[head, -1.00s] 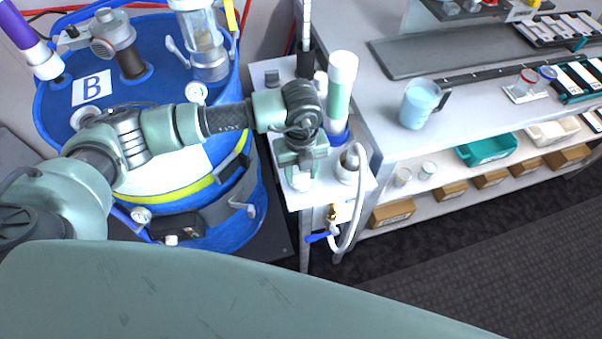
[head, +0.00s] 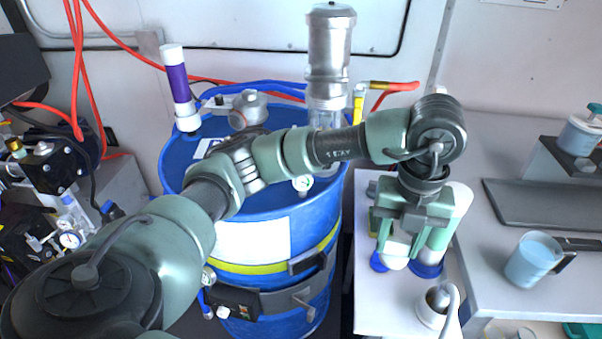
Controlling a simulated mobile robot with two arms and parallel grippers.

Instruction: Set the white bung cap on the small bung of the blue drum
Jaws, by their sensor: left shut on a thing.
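The blue drum (head: 180,160) stands left of centre, with a white label and a yellow band on its side. My left arm crosses in front of its top and hides part of the lid; I cannot make out the small bung. My left gripper (head: 399,247) points down over the white side stand (head: 375,310), right of the drum. It is shut on a small white rounded thing, which looks like the white bung cap (head: 395,262). Whether the cap touches the stand is unclear. My right gripper is not in view.
A white and purple tube (head: 177,85) and a clear-and-metal cylinder (head: 330,45) rise from the drum's top. A white-green tube (head: 456,205) stands close behind the gripper. A white nozzle with a hose (head: 437,305) is in front. A blue jug (head: 533,258) stands on the right bench.

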